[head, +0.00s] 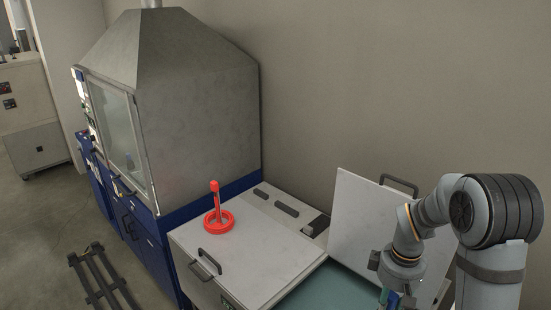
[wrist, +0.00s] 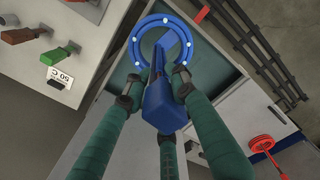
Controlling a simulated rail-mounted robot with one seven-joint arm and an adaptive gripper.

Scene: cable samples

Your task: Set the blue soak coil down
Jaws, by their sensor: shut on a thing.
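The blue soak coil (wrist: 136,44), a blue ring with white dots and a thick blue handle (wrist: 160,106), shows in the wrist view. My gripper (wrist: 155,88), with green-sleeved fingers, is shut on its handle. The ring is at the far end of the handle, over the teal inside of an open bath (wrist: 112,60). I cannot tell how high it hangs. In the head view my gripper (head: 389,298) is cut off by the bottom edge; only a sliver of blue (head: 407,301) shows there, and the ring is hidden. The teal bath surface (head: 325,290) lies left of it.
A red coil with an upright handle (head: 219,218) sits on a closed white lid (head: 250,255). A raised white lid (head: 358,215) stands behind the open bath. A metal fume hood (head: 200,120) stands at the left.

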